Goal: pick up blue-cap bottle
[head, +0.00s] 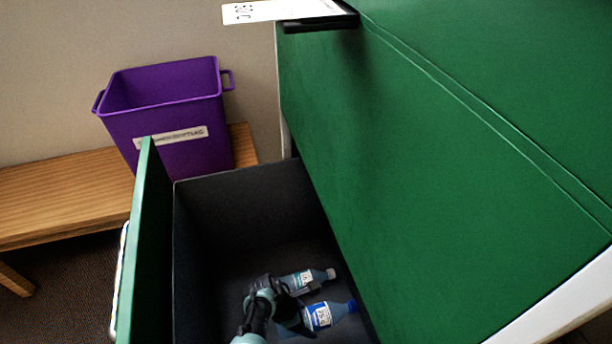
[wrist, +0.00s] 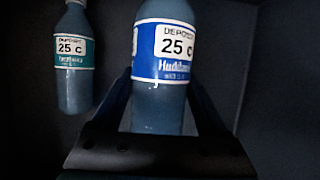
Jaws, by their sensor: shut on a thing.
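The blue-cap bottle (head: 322,316) lies on its side in the open drawer, with a blue and white label and its blue cap pointing right in the head view. In the wrist view the bottle (wrist: 161,88) stands between my fingers, its label reading "25 c"; its cap is out of frame. My gripper (head: 290,318) is down in the drawer and shut on this bottle, around the part below its label. The fingers also show in the wrist view (wrist: 160,105). Whether the bottle touches the drawer floor I cannot tell.
A second bottle with a pale cap (head: 310,278) lies close beside it, also in the wrist view (wrist: 73,62). Dark drawer walls (head: 245,205) and a green drawer front (head: 150,240) surround them. A purple bin (head: 180,150) stands on a wooden bench (head: 65,195).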

